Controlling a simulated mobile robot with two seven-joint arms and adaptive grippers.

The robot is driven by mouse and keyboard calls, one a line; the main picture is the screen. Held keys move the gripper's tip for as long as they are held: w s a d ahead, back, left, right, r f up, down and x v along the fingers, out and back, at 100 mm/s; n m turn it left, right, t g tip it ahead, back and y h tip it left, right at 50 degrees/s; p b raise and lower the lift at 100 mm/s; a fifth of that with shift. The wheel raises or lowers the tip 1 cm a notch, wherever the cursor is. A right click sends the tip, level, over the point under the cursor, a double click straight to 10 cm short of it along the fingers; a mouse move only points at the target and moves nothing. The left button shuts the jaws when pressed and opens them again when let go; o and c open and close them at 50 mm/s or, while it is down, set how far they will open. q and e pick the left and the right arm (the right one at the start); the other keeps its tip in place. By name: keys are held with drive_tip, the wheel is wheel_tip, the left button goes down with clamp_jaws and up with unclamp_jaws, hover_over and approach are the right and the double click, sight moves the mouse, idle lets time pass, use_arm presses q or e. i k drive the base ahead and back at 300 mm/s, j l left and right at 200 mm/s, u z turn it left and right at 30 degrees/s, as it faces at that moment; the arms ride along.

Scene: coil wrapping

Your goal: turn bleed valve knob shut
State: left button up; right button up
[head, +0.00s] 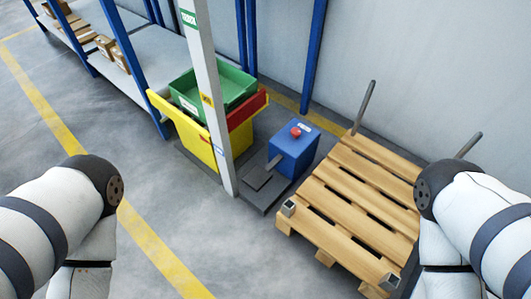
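A small round red knob (295,132) sits on top of a blue box (293,155) near the middle of the head view. It is the only knob-like part I see; I cannot tell its turn position, or whether it is the bleed valve knob. My two arms come in at the left and right edges, bend at dark joints and run down out of the picture. Neither gripper is in view. No part of my arms touches the box or the knob.
A wooden pallet (352,205) with upright grey bars lies right of the box. A pale post (212,95) stands left of it, by yellow, red and green bins (243,86). Blue-framed shelves (150,52) with cartons stand at the upper left. The floor at front left is clear.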

sight(294, 132)
drive_tip(key=i+j+z, duration=0.1)
drive_tip(key=i+z, duration=0.15)
drive_tip(key=z, duration=0.2)
drive_tip(key=i+j+z, duration=0.15)
drive_tip(key=z, duration=0.35)
drive_tip(key=i+j+z, duration=0.25)
drive_tip(key=z, duration=0.2)
drive_tip(key=i+j+z, duration=0.15)
drive_tip(key=j+z, duration=0.35)
drive_tip(key=l, duration=0.15)
